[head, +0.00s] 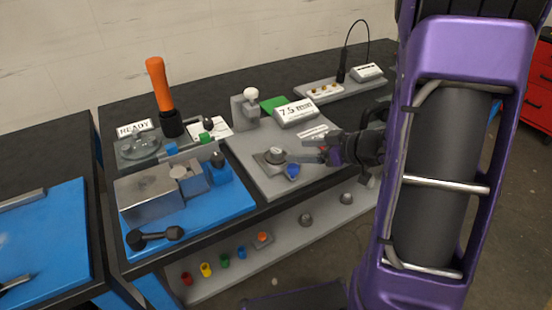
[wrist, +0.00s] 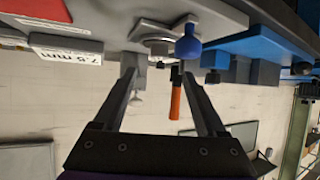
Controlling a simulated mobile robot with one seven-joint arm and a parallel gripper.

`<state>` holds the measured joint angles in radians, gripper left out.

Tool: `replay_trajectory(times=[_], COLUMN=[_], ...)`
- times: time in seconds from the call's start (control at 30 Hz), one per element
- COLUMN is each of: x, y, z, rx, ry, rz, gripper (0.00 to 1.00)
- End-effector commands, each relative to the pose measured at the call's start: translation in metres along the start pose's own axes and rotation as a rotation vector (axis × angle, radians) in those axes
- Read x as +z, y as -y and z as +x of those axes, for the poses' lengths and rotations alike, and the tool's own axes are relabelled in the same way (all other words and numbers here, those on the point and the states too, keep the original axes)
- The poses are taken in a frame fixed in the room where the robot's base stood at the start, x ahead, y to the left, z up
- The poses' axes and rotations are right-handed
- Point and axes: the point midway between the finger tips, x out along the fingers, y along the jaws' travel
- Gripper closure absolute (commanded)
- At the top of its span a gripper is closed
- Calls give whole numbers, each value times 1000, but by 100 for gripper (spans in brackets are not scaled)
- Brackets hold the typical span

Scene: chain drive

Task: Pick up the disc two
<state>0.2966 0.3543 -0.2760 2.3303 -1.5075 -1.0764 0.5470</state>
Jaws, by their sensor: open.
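A small round metal disc (head: 275,155) sits on a square grey holder on the grey plate (head: 262,183). I cannot tell whether it is disc two; no number is readable on it. In the wrist view, which looks upside down, a round metal piece (wrist: 158,38) shows beyond the fingertips, beside a blue knob (wrist: 188,46). My gripper (head: 297,155) comes in from the right, close to the disc, with its fingers near level. In the wrist view my gripper (wrist: 160,75) has its two fingers apart with nothing between them touching them.
The blue knob (head: 292,171) stands just in front of the fingers. A 7.5 mm display (head: 295,112) and a white-knobbed block (head: 246,108) are behind. A metal block (head: 148,192) and an orange-handled tool (head: 158,90) stand left. Two grey round pieces (head: 306,220) (head: 346,198) are on the lower shelf.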

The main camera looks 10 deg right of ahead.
Motion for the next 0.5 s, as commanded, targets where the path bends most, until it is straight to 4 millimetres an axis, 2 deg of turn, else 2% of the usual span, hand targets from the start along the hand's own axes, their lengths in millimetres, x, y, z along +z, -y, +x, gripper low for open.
replay_trajectory(times=[0.1,0.33,0.5], x=[2,1,4], y=[1,0,0], z=[20,36,61], rx=[-2,0,-2], ry=[1,0,1], rz=[-1,-1,-2], gripper=[26,26,26])
